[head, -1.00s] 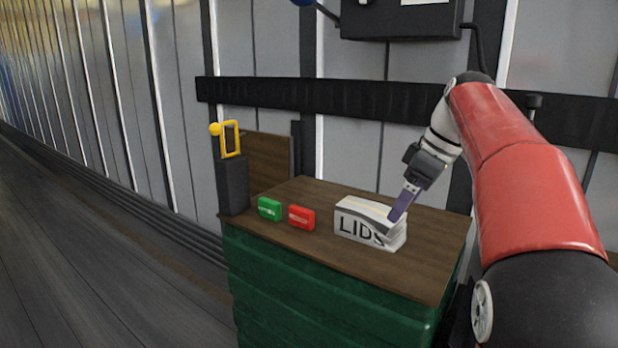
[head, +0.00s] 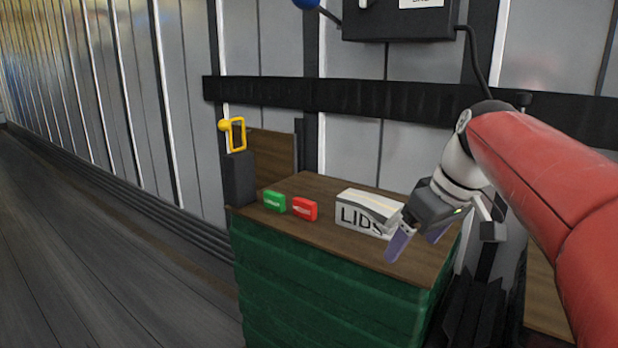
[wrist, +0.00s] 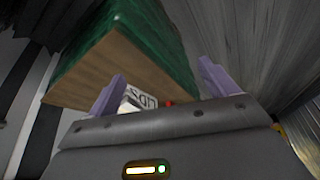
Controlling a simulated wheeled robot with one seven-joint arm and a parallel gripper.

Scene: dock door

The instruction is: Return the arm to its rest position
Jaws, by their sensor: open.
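My gripper (head: 418,246) is open, with its two purple fingers spread and nothing seen between them. In the head view it hangs in front of the right part of the wooden tabletop, just right of the white LIDS box (head: 358,215).
The wooden tabletop (head: 318,234) sits on a green ribbed base (head: 310,290). A green block (head: 274,202) and a red block (head: 305,209) lie left of the box. A dark post with a yellow loop (head: 237,135) stands at the left corner. Open floor (head: 110,250) lies left.

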